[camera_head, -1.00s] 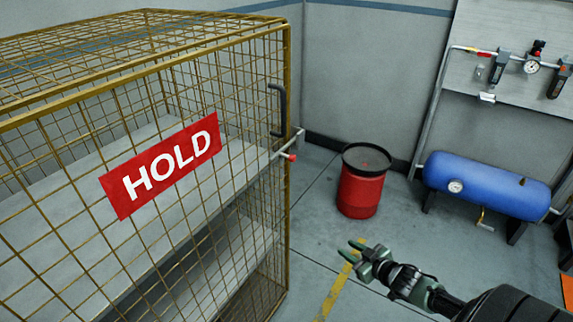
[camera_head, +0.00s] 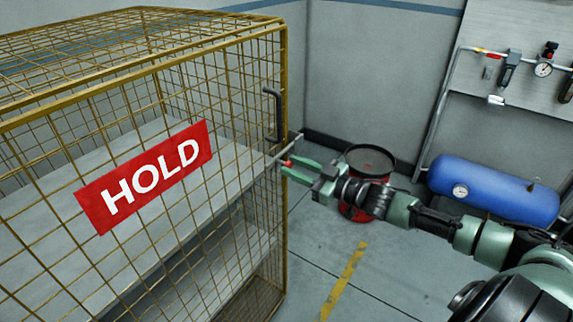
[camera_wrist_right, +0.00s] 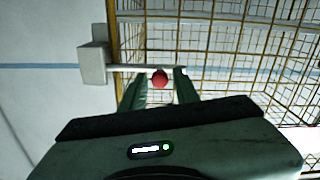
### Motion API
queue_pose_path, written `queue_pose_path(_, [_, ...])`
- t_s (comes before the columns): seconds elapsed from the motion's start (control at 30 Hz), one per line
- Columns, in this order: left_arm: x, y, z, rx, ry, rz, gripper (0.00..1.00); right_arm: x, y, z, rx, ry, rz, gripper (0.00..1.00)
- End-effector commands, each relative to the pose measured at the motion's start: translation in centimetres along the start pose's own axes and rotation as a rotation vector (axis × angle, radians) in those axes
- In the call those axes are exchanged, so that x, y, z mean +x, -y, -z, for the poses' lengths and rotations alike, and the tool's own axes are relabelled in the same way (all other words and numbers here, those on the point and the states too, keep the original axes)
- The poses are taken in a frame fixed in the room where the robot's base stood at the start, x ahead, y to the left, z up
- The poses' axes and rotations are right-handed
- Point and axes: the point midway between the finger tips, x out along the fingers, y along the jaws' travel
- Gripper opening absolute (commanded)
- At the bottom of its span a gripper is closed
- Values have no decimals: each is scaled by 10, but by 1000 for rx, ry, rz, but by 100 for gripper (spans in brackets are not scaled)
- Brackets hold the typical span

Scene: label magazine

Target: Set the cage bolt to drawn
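The cage bolt is a pale rod (camera_head: 283,153) with a red knob (camera_head: 287,163) on the right front edge of the wire cage (camera_head: 287,220). In the right wrist view the rod (camera_wrist_right: 130,68) runs sideways from a pale block (camera_wrist_right: 93,64), and the red knob (camera_wrist_right: 160,79) stands between my fingers. My right gripper (camera_head: 293,169) is at the knob with its green fingers apart. In the wrist view gaps show on both sides of the knob, so the fingers are not closed on it. My left gripper is out of view.
A red HOLD sign (camera_head: 146,176) hangs on the cage front, and a dark handle (camera_head: 274,115) is above the bolt. Behind my right arm stand a red drum (camera_head: 361,205) and a blue tank (camera_head: 495,190). Open floor lies right of the cage.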

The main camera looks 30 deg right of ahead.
Motion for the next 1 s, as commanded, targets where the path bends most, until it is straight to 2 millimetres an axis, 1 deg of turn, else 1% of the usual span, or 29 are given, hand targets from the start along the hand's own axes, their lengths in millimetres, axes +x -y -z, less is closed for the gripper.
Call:
queue_pose_path(0.1, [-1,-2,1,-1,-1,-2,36,13,-1,1,0,-2,-2,31])
queue_pose_path(0.3, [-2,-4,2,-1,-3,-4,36,25,0,0,0,0,-1,31])
queue_pose_path(0.67, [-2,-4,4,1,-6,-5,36,28,0,-1,0,2,0,31])
queue_pose_path(0.7, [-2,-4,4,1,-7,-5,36,28,0,-1,0,2,0,25])
queue_pose_path(0.8, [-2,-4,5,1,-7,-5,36,28,0,-1,0,2,0,0])
queue_pose_path(1.0, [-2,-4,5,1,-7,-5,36,28,0,-1,0,2,0,0])
